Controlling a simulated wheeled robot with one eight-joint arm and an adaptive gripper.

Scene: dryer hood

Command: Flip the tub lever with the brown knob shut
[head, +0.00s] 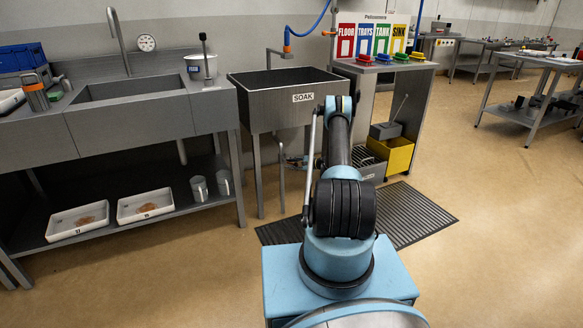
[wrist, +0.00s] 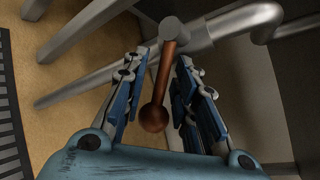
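The tub lever is a brown rod (wrist: 163,72) with a round brown knob (wrist: 153,118) at its near end. In the wrist view it runs from a grey valve stub (wrist: 172,29) on the drain pipe back between my fingers. My gripper (wrist: 158,66) is open, with one blue-and-grey finger on each side of the lever. Gaps show between the knob and both fingers. The SOAK tub (head: 303,97) stands ahead in the head view. My arm hides the gripper there, and I cannot make out the lever clearly.
Grey pipes (wrist: 235,22) and tub legs surround the lever closely. A yellow bin (head: 398,156) stands right of the tub under the tag stand. A dark slatted mat (head: 418,215) lies on the floor. The sink bench (head: 130,125) is at left; floor at right is clear.

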